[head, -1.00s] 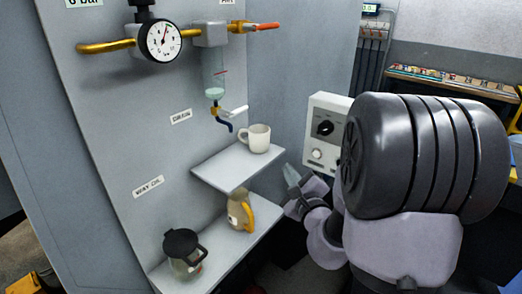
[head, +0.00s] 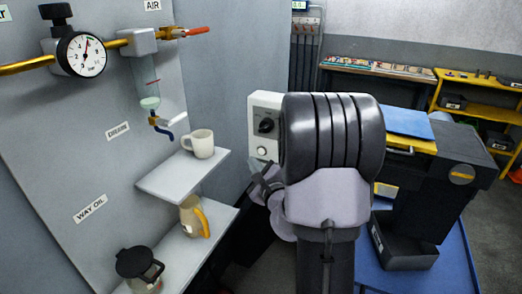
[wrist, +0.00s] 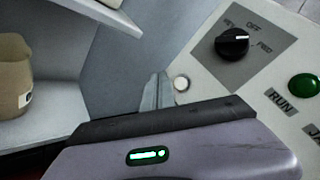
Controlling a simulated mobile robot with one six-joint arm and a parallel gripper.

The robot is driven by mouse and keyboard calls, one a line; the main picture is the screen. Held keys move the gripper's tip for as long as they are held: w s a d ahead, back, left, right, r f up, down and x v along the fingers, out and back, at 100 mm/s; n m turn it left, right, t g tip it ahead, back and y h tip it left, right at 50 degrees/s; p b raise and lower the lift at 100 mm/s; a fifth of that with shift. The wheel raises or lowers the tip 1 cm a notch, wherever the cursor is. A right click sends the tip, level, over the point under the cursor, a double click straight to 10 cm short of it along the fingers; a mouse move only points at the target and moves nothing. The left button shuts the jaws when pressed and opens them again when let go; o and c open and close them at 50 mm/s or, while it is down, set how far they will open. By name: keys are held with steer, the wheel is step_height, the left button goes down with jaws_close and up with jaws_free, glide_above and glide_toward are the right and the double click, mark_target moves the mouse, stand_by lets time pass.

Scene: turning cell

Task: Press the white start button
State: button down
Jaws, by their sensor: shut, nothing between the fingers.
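The white round button (head: 262,151) sits low on the front of the pale control box (head: 258,110), under a black knob. In the wrist view the white button (wrist: 181,83) is just right of my fingertips. My gripper (wrist: 157,82) is shut and empty, its fingers pointing toward the box beside the button. I cannot tell whether they touch the box. In the head view my gripper (head: 258,180) is just below the button, and my arm hides the box's right side.
The wrist view shows a black selector knob (wrist: 232,43) and a green button (wrist: 304,87) labelled RUN. Left are a shelf (head: 172,178) with a white mug (head: 200,143), a yellow-handled jug (head: 193,217) and a black-lidded pot (head: 139,265). A blue bench with a black tray (head: 403,247) is right.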

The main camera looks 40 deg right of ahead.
mark_target(262, 151)
steer(key=shift+w+d, duration=0.25)
steer(key=shift+d, duration=0.4)
steer(key=shift+w+d, duration=0.25)
steer(key=shift+d, duration=0.4)
stand_by(1.0)
steer(key=shift+w+d, duration=0.2)
steer(key=shift+d, duration=0.2)
